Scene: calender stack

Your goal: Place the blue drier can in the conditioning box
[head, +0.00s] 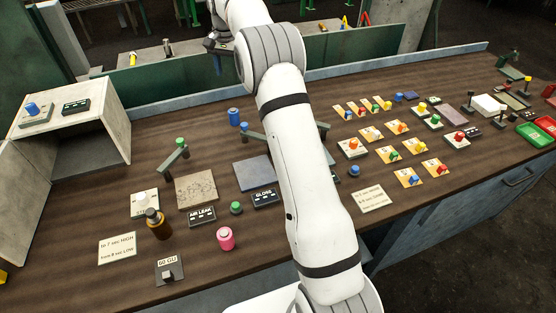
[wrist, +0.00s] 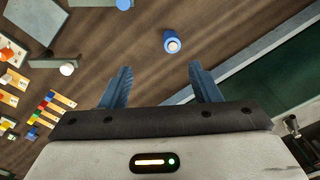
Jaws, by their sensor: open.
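The blue drier can (head: 234,116) stands upright on the brown bench, left of my arm and near the back ledge. In the wrist view the blue can (wrist: 171,42) lies ahead of and between my fingertips, apart from both. My gripper (wrist: 158,76) is open and empty, with its two blue fingers spread. In the head view my gripper (head: 217,63) hangs above the back of the bench, behind the can. The conditioning box appears to be the grey open-fronted box (head: 117,125) at the left, with a dark interior that looks empty where visible.
A pink can (head: 225,238) and a brown bottle (head: 158,224) stand at the front. A green-knobbed lever (head: 173,156) stands between the box and the blue can. A blue knob (head: 243,126) is close beside the can. Several yellow button plates fill the right side.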

